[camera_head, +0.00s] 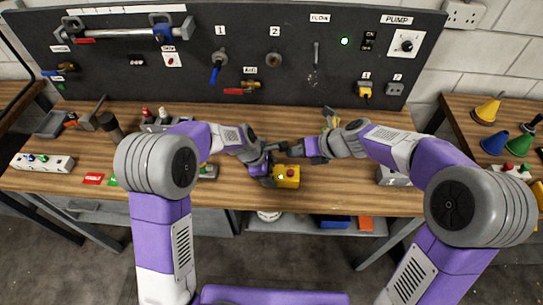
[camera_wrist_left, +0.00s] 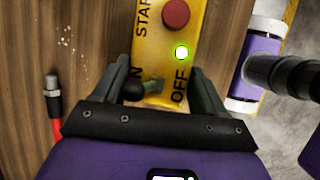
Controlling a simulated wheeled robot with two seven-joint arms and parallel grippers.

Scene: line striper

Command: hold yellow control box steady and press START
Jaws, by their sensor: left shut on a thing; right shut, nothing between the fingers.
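The yellow control box (camera_head: 287,182) sits on the wooden bench near its front edge, with a red button on top. In the left wrist view the box (camera_wrist_left: 158,62) shows the red button (camera_wrist_left: 176,14), a lit green lamp (camera_wrist_left: 181,53), the lettering ON and OFF, and a partly cut-off START. A black-knobbed lever (camera_wrist_left: 135,90) is at its near end. My left gripper (camera_head: 268,175) is shut on the box; its fingers (camera_wrist_left: 170,88) flank the near end. My right gripper (camera_head: 277,149) is shut and empty, behind and above the box, apart from it.
A black panel (camera_head: 270,35) with valves and a PUMP dial stands behind the bench (camera_head: 330,200). A white strip with buttons (camera_head: 42,162) is at the left.

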